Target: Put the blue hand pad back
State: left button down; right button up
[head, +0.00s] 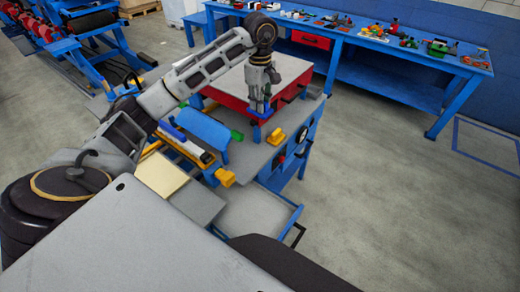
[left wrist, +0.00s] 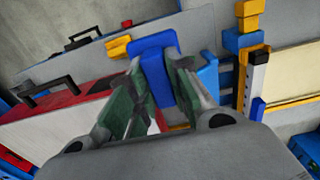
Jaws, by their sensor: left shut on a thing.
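The blue hand pad (head: 261,115) shows as a small blue piece at the tip of my left gripper (head: 258,106), by the near edge of the red box with the grey top. In the left wrist view, the left gripper's two green-grey fingers (left wrist: 155,72) are shut on the blue hand pad (left wrist: 151,43), which sticks out beyond them. The fingers hide part of the pad. I cannot tell whether the pad touches the box or the table below. My right gripper is not in view.
The red box (head: 285,76) stands on a grey-topped blue table (head: 254,157). A larger blue curved piece (head: 203,128), a yellow block (head: 276,136) and a green part (head: 237,135) are close by. A long blue bench (head: 370,72) with several small parts stands behind. Open floor lies right.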

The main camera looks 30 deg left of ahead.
pick_arm(q)
notch_tip(320, 180, down, 19)
jog(key=p, duration=0.3)
jog(key=shift+r, duration=0.2)
dwell(0.4)
jog(key=shift+f+p, duration=0.4)
jog(key=shift+f, duration=1.7)
jog(key=shift+f, duration=0.15)
jog(key=c, duration=1.3)
grip_release()
